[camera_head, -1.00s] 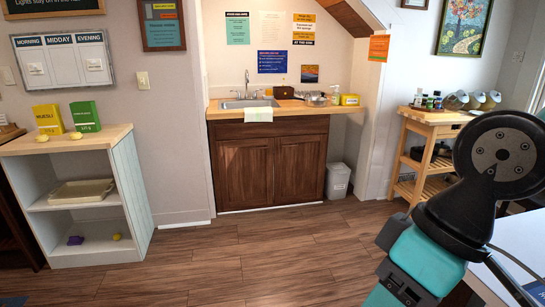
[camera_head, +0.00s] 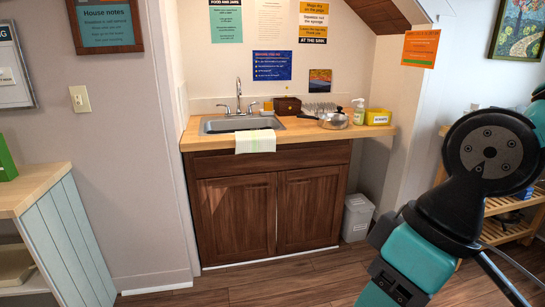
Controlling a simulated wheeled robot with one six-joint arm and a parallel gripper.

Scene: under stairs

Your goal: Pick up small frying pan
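A shiny metal pan or pot (camera_head: 334,120) with a short dark handle pointing left sits on the wooden counter (camera_head: 222,139), right of the sink. It is small in the picture, so I cannot tell for certain whether it is the small frying pan. My teal and black arm is raised at the right side, well in front of the counter. My gripper is not in view.
The sink (camera_head: 240,124) has a towel (camera_head: 255,142) over the front edge. A bin (camera_head: 356,217) is right of the cabinet (camera_head: 265,205). A white shelf (camera_head: 68,240) stands left; the floor between is clear.

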